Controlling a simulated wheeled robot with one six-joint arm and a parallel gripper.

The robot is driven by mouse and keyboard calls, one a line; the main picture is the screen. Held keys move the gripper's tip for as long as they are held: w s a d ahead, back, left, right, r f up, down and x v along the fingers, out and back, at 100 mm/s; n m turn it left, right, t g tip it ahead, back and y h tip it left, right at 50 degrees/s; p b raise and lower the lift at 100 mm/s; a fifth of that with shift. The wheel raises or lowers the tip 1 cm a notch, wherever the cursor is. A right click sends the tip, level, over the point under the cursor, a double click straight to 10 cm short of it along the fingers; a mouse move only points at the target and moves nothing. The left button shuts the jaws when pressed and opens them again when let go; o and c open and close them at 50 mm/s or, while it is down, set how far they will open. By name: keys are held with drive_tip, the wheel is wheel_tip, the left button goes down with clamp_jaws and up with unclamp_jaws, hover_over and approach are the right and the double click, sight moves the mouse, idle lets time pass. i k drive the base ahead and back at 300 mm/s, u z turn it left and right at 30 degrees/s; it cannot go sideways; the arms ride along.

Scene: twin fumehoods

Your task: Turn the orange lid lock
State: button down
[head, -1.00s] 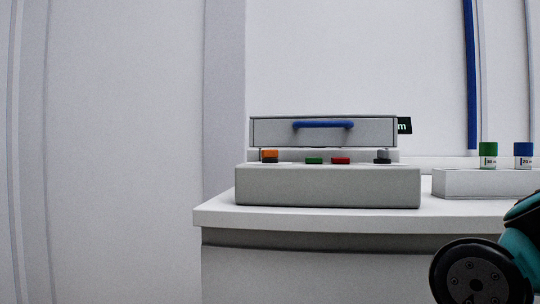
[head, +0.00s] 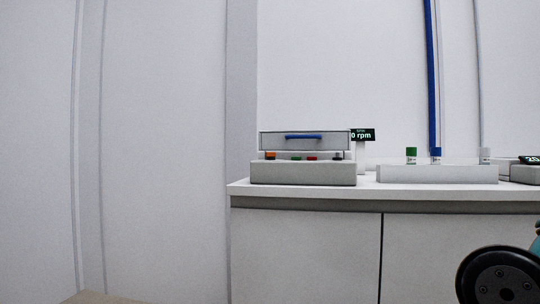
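The orange lid lock (head: 270,155) is a small orange knob at the left front of a grey benchtop device (head: 303,173) in the head view. The device's lid (head: 304,141) is a flat grey box with a blue handle (head: 303,137), sitting above the base with a gap between. A green button (head: 296,158), a red button (head: 311,158) and a dark knob (head: 338,155) sit right of the lock. My gripper is not in view; only a dark round part of my arm shows at the lower right, well apart from the device.
The device stands near the left end of a white bench (head: 420,191). To its right are a display reading rpm (head: 362,135) and a white rack (head: 437,174) with green-, blue- and white-capped vials. Another device (head: 525,173) is partly visible at the right edge.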

sight(269, 155)
drive_tip(key=u, duration=0.6)
drive_tip(key=i, duration=1.3)
drive_tip(key=z, duration=0.3)
